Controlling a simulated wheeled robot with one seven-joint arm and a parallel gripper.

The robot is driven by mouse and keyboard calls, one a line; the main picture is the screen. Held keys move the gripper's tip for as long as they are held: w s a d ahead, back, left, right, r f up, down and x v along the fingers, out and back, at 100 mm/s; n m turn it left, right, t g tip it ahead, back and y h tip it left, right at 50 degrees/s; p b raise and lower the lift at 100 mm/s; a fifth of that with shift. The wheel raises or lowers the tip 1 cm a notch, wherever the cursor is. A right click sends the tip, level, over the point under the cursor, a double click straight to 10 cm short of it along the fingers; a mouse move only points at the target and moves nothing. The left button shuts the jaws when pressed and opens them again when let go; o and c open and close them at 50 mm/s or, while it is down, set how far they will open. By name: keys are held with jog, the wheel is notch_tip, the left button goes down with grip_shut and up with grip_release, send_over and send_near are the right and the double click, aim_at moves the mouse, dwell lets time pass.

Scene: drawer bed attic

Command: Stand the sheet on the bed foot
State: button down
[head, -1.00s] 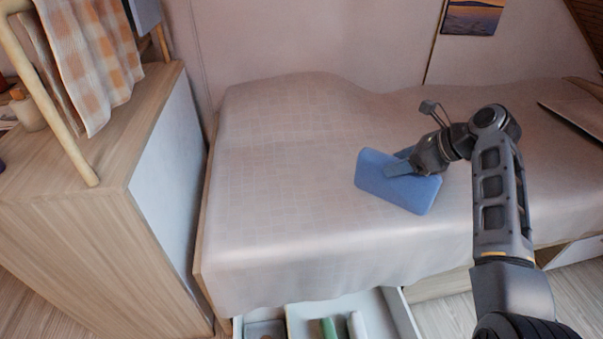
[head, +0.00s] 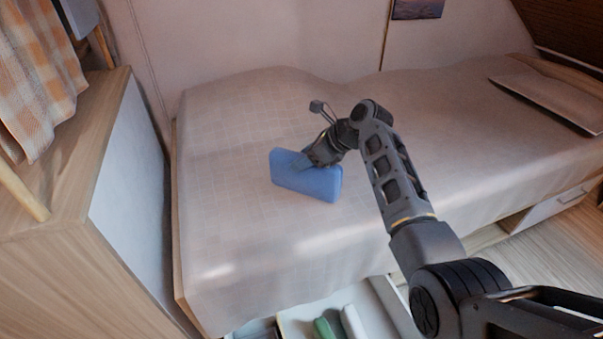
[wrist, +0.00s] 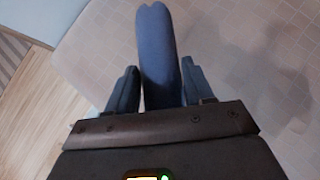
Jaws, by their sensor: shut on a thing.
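The sheet is a blue folded block (head: 306,176), which also shows in the wrist view (wrist: 158,50). My gripper (head: 308,164) is shut on the sheet, with one finger on each side of it in the wrist view. The sheet is upright on its long edge, slightly tilted, over the left part of the bed (head: 235,210). I cannot tell whether its lower edge touches the cover. The bed has a pale, checked cover.
A wooden cabinet (head: 75,260) stands left of the bed, with an orange checked cloth (head: 38,75) above it. An open drawer (head: 375,300) below the bed holds a green roll (head: 325,328) and a white roll (head: 352,322). A flat pillow-like panel (head: 555,100) lies at the right. The cover around the sheet is clear.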

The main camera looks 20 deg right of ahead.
jog(key=shift+w+a+f, duration=0.25)
jog(key=shift+a+f, duration=0.05)
jog(key=shift+f+b, duration=0.5)
jog(key=shift+f, duration=1.4)
jog(key=shift+f, duration=0.1)
jog(key=shift+c, duration=2.2)
grip_release()
jog(key=p+v, duration=0.2)
jog(key=v, duration=1)
jog(key=shift+p, duration=0.4)
